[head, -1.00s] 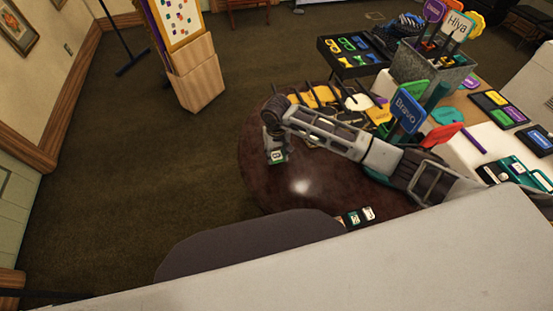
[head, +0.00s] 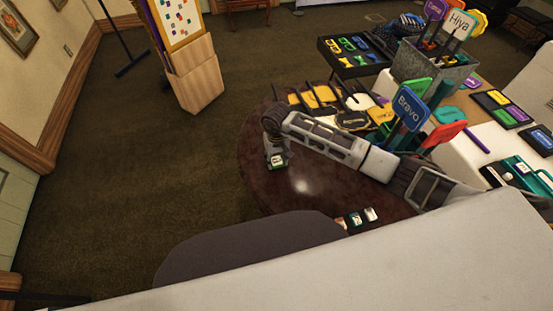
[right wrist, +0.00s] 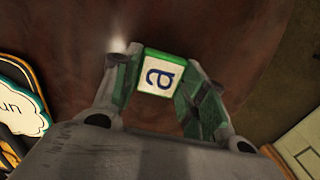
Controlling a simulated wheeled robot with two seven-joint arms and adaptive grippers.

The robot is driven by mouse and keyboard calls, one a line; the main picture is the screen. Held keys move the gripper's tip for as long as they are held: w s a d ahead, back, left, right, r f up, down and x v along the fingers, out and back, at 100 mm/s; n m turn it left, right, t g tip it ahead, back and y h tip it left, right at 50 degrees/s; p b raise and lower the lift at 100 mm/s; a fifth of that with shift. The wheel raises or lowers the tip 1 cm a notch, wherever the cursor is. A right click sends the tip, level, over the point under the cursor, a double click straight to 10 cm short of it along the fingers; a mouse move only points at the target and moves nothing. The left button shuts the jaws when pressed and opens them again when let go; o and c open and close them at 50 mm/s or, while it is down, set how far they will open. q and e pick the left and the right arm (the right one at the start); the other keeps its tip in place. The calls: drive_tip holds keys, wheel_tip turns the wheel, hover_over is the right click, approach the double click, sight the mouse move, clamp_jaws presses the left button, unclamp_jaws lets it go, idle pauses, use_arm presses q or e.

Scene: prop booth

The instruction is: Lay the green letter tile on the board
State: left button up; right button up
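The green letter tile (head: 277,161) has a white face, and its blue letter "a" and green edge show in the right wrist view (right wrist: 158,77). I cannot tell whether the tile touches the tabletop. A framed board (head: 180,20) with coloured squares stands at the upper left, away from the gripper; I cannot tell whether it is the task's board. My left gripper is not in view.
Several small tiles (head: 356,219) lie near the table's front edge. A grey chair seat (head: 240,252) stands in front. Signs such as the blue "Bravo" one (head: 409,107) stand right of the arm. The table's front left is clear.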

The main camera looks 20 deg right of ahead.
sight(277, 161)
drive_tip(key=o, duration=0.4)
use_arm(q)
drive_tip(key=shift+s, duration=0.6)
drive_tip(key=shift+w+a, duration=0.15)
use_arm(e)
drive_tip(key=shift+r, duration=0.1)
drive_tip(key=shift+r+p, duration=0.25)
drive_tip(key=shift+p, duration=0.05)
drive_tip(key=shift+r+p, duration=0.3)
drive_tip(key=shift+r, duration=0.35)
wheel_tip(277, 161, up, 5)
drive_tip(key=shift+r+p, duration=0.2)
drive_tip(key=shift+p, duration=1)
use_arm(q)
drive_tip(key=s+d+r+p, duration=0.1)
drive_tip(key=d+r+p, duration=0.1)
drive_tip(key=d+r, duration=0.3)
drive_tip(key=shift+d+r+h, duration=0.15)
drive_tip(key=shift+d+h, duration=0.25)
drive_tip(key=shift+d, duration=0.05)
use_arm(e)
wheel_tip(277, 161, up, 5)
